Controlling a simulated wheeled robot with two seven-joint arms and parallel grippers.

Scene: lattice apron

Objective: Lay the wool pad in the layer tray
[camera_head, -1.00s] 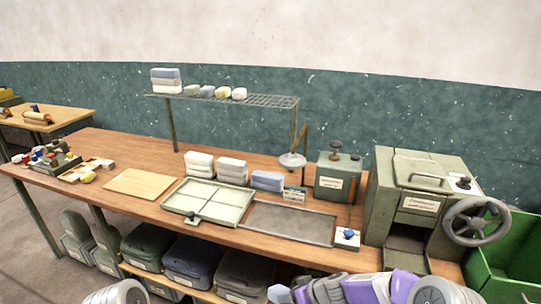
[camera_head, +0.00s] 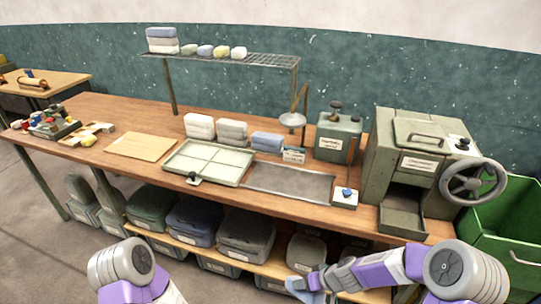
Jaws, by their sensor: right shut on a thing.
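My right gripper (camera_head: 308,282) is low in front of the bench, at the bottom of the view. It is shut on a pale blue soft-looking piece (camera_head: 304,295), partly cut off by the frame edge; it may be the wool pad. On the bench lie stacked white pads (camera_head: 200,127), a second white stack (camera_head: 232,132) and blue pads (camera_head: 267,141). A pale green divided tray (camera_head: 208,163) and a shallow grey tray (camera_head: 290,182) lie in front of them; which is the layer tray I cannot tell. Both look empty. My left gripper is out of view.
A green press with a handwheel (camera_head: 473,182) stands at the right, beside a green bin (camera_head: 510,235). A wire shelf (camera_head: 235,63) rises at the back. A wooden board (camera_head: 141,146) lies left of the trays. Lidded boxes (camera_head: 245,235) fill the lower shelf.

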